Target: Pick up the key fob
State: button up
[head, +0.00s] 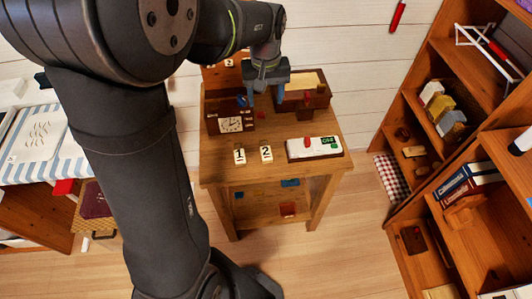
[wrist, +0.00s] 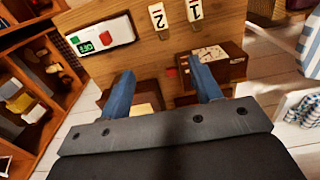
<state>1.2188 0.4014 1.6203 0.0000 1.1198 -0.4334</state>
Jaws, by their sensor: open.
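A small red thing (head: 262,115), which may be the key fob, lies on the wooden bedside table (head: 219,172) between a dark clock box and a dark open box. It is too small to make out its shape. It also shows in the wrist view (wrist: 171,72), lying in the gap between the fingers and beside the clock box. My gripper (head: 265,97) is open and empty, fingers pointing down above the back of the table. In the wrist view its two blue fingers (wrist: 163,84) stand wide apart. I cannot tell its exact height above the red thing.
The clock box (head: 231,120) stands left of the fingers, the dark box (head: 310,101) right. Number tiles "1" (head: 239,156) and "2" (head: 266,153) and a white device with a green display (head: 314,147) stand in front. Shelves (head: 480,165) fill the right side.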

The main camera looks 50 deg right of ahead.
send_over(266, 153)
jog(key=f, duration=1.8)
jog(key=shift+w+d+f, duration=0.25)
jog(key=shift+d, duration=0.1)
jog(key=shift+s+a+f, duration=0.15)
jog(key=shift+f, duration=1.15)
jog(key=shift+s+a+f, duration=0.1)
jog(key=shift+f, duration=1.2)
jog(key=c, duration=1.1)
